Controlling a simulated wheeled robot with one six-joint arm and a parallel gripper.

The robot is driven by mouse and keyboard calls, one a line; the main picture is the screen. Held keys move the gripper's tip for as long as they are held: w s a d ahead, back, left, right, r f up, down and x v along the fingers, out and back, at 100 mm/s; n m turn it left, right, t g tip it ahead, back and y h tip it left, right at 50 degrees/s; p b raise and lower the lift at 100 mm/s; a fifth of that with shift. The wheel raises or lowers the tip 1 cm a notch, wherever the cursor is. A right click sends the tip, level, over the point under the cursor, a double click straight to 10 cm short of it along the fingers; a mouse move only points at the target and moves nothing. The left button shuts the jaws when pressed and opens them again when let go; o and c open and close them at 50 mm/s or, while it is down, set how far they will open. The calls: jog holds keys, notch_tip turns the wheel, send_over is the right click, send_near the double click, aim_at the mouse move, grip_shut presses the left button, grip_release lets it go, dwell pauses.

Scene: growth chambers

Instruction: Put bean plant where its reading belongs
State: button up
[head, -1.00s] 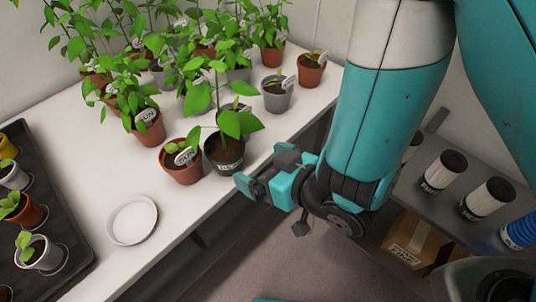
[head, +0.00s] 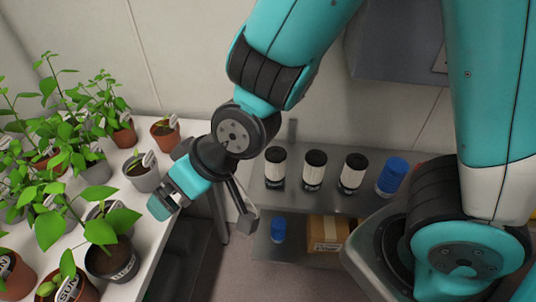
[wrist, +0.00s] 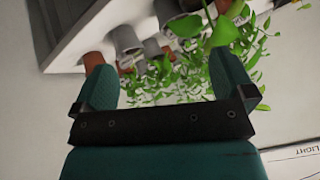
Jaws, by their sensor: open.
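Potted plants crowd the white bench at the left of the head view. A broad-leaved plant in a dark pot (head: 112,264) with white lettering stands near the bench's front edge; I cannot read the lettering well enough to name the bean plant. Beside it is a terracotta pot with a white tag (head: 68,290). A grey pot with a small plant (head: 142,172) stands farther back, near my gripper (head: 166,204). My gripper is open and empty, by the bench edge. The wrist view shows its spread fingers (wrist: 165,82) with pots and leaves beyond, nothing between them clearly held.
A small terracotta pot (head: 165,134) stands at the bench's far end. To the right, a grey shelf (head: 330,205) holds several black-topped white canisters (head: 314,170) and a blue one (head: 392,176). A cardboard box (head: 327,233) sits below. A sign reading LIGHT (wrist: 290,160) shows in the wrist view.

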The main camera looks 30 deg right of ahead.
jog(key=s+d+r+n+g+h, duration=0.1)
jog(key=s+d+r+g, duration=0.3)
jog(key=s+d+r, duration=0.6)
jog(key=shift+r+g+h, duration=0.2)
jog(key=shift+g+h, duration=0.1)
jog(key=shift+h, duration=0.3)
